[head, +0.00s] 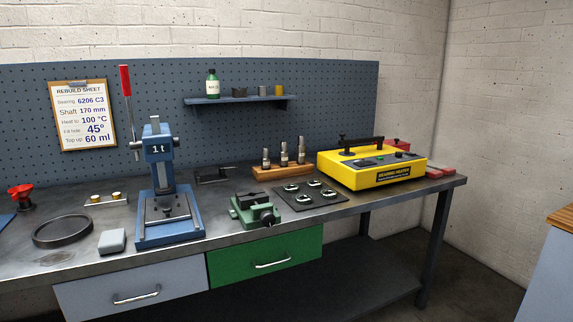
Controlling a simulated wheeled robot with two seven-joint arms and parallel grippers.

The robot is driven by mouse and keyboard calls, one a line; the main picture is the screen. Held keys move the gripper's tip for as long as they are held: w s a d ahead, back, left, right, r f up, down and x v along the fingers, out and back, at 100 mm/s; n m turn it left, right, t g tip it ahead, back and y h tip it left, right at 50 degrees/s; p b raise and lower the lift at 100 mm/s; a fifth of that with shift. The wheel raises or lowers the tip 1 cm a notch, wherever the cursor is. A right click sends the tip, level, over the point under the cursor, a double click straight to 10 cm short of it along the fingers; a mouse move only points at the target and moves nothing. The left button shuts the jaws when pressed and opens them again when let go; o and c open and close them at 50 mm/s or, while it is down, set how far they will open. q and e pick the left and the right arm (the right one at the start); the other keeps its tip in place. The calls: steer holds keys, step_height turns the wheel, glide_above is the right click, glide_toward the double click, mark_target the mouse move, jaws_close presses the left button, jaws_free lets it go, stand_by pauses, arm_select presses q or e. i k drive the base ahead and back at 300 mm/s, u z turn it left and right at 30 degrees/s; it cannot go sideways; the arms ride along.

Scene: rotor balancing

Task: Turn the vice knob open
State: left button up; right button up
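The green vice (248,208) sits near the front edge of the grey workbench, above the green drawer. Its dark round knob (268,218) faces front right. I cannot tell from this view how far apart the vice jaws are. Neither of my grippers shows in the head view.
A blue press (167,218) with a red-handled lever stands left of the vice. A dark mat with several bearings (330,199) lies right of it. A yellow heater (368,172) is further right. A grey block (112,241) and a round black tray (62,238) lie left.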

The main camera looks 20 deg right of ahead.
mark_target(267, 218)
steer(key=z, duration=1.8)
steer(key=i, duration=2.2)
steer(key=u, duration=1.5)
steer(key=i, duration=0.35)
steer(key=u, duration=0.3)
